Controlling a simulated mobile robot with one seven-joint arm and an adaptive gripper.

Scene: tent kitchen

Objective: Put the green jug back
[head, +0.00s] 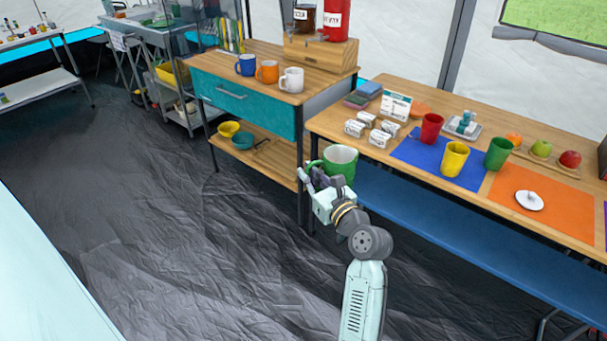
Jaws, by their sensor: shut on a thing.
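The green jug (341,158), pale inside and with a green handle on its left, is in the middle of the head view, in front of the gap between the cabinet and the long table. My gripper (309,176) is at the jug's handle side and is shut on it. The jug appears upright and held clear of the floor. My gripper and wrist hide its lower part.
The wooden cabinet (228,62) bears blue, orange and white mugs; its lower shelf (262,163) holds yellow and teal bowls. The long table (463,107) at right holds cups on a blue mat (411,152) and a lid on an orange mat (561,212). Dark floor at left is clear.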

